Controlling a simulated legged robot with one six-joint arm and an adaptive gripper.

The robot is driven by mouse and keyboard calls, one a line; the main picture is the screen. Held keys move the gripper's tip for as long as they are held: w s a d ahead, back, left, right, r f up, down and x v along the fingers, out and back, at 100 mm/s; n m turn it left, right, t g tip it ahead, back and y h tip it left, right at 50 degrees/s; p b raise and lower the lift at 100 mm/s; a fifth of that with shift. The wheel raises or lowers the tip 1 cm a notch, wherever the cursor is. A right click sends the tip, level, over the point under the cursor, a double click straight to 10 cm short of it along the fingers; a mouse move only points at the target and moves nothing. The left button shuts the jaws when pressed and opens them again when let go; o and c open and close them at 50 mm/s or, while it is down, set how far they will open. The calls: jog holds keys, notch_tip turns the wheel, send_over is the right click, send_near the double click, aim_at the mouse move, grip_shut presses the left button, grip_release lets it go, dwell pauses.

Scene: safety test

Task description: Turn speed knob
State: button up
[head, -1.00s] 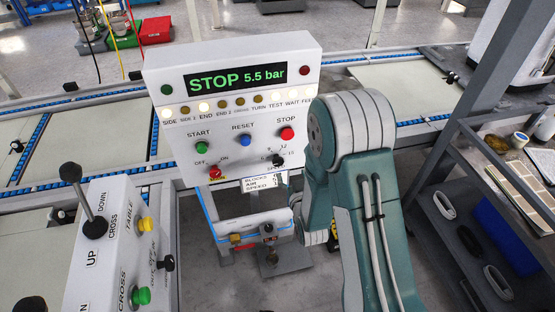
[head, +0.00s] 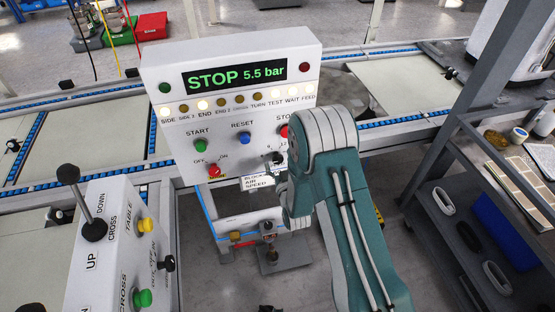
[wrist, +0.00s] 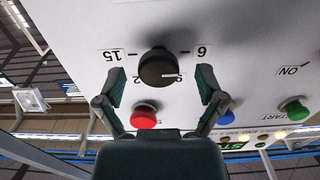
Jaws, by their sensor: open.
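The black speed knob (wrist: 157,68) is on the white panel face, which appears upside down in the wrist view. In the head view, the knob (head: 276,158) shows at the panel's lower right, beside my arm. My gripper is mostly hidden there behind my arm.
The red stop button (wrist: 144,117) is close to one finger, with the blue reset button (wrist: 226,117) on the other side. The control panel (head: 160,90) reads STOP 5.5 bar. A lever box (head: 105,240) stands at left, a shelf (head: 450,250) at right.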

jog(key=shift+x, duration=0.85)
jog(key=c, duration=1.2)
jog(key=shift+o, duration=0.2)
jog(key=m, duration=0.5)
jog(key=shift+m, duration=0.4)
jog(key=m, duration=0.5)
jog(key=shift+d+m, duration=0.1)
jog(key=shift+m, duration=0.3)
